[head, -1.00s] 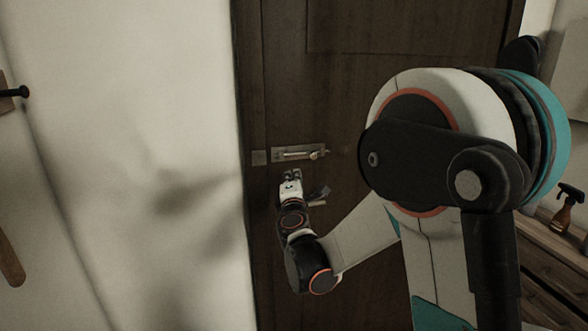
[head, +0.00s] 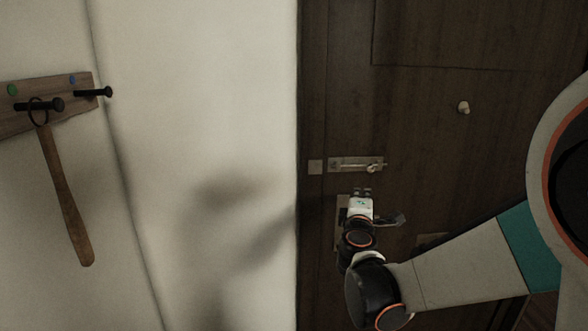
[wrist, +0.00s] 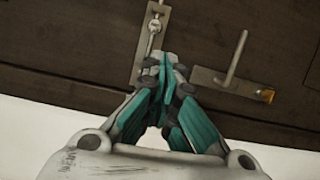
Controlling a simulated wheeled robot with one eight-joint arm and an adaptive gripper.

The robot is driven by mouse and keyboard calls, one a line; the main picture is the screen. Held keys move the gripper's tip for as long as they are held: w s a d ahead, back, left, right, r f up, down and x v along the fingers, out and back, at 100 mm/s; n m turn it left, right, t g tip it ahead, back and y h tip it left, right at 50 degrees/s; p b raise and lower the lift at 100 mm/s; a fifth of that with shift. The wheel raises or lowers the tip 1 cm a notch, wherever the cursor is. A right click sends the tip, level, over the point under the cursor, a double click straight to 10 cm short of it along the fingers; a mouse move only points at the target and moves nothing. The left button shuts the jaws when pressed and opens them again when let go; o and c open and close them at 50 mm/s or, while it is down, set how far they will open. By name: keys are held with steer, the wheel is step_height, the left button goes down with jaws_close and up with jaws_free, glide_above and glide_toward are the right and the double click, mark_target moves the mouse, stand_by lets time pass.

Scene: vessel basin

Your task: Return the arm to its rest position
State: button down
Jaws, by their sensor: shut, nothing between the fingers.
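My gripper (head: 362,192) is in front of the dark wooden door, just below the metal slide bolt (head: 356,165) in the head view. In the wrist view my gripper (wrist: 166,62) has its fingertips together with nothing between them. The bolt (wrist: 152,38) shows just beyond the fingertips there; whether they touch it I cannot tell. My arm reaches in from the right of the head view, bent at the elbow.
The door (head: 430,130) has a lever handle (wrist: 236,62) on a plate right of my fingertips in the wrist view, and a small knob (head: 463,107). A pale wall (head: 220,100) stands left. A wooden peg rack (head: 60,108) holds a wooden-handled tool (head: 65,200).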

steer(key=s+d+f+m+g, duration=0.1)
steer(key=s+d+m+g, duration=0.2)
steer(key=s+m, duration=0.35)
steer(key=s+d+f+m+g, duration=0.1)
steer(key=s+d+m+g, duration=0.15)
steer(key=s, duration=0.65)
steer(key=s+a+f+m+g+y+b, duration=0.1)
steer(key=s+a+f+m+g+y, duration=0.1)
steer(key=s, duration=0.7)
steer(key=s+a+f+m+g+y, duration=0.2)
steer(key=s+a+f, duration=0.4)
steer(key=s, duration=0.3)
steer(key=shift+s+a+m+y+b, duration=0.3)
steer(key=shift+s+m+y+b, duration=0.1)
steer(key=shift+m+y, duration=0.5)
